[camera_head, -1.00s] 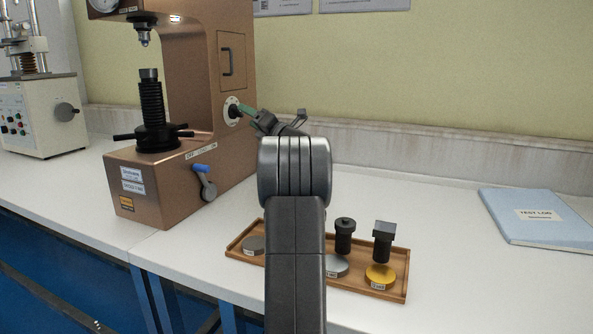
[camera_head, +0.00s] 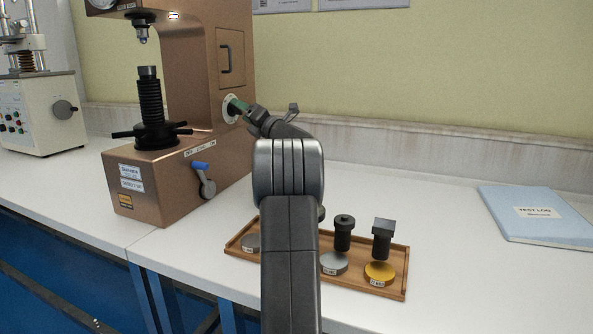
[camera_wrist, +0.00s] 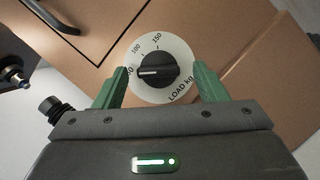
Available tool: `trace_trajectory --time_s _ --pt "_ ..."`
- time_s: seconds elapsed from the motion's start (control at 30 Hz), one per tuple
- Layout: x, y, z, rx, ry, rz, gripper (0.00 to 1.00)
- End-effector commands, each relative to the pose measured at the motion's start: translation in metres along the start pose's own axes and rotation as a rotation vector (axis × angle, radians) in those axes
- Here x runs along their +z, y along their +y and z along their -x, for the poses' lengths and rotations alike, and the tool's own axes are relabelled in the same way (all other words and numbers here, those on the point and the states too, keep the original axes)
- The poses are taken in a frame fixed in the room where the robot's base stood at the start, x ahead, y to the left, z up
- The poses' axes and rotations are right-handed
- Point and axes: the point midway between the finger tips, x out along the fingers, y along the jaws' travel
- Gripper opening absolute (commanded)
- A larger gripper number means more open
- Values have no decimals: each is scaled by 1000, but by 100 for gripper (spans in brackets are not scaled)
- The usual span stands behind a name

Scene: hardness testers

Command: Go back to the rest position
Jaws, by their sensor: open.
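My gripper (camera_head: 238,105) is at the load dial (camera_head: 229,109) on the side of the copper-coloured hardness tester (camera_head: 190,150). In the wrist view its green fingers (camera_wrist: 161,72) are apart, one on each side of the black dial knob (camera_wrist: 158,70). Gaps show between the knob and both fingers, so it holds nothing. The knob's white mark points left, at a number partly hidden by the left finger; 100 and 150 are readable above.
A wooden tray (camera_head: 399,285) with test blocks and black anvils lies on the white bench, partly behind my arm. A blue test log (camera_head: 540,222) lies at right. Another tester (camera_head: 40,115) stands far left. The tester's blue-tipped lever (camera_head: 206,180) is below the dial.

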Motion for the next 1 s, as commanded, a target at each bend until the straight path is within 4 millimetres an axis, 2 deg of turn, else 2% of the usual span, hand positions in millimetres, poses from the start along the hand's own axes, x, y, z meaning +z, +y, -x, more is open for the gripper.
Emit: trace_trajectory --time_s 0.63,1.0 --pt "1 1 112 -3 -2 0 65" --pt "-1 0 40 3 0 1 65"
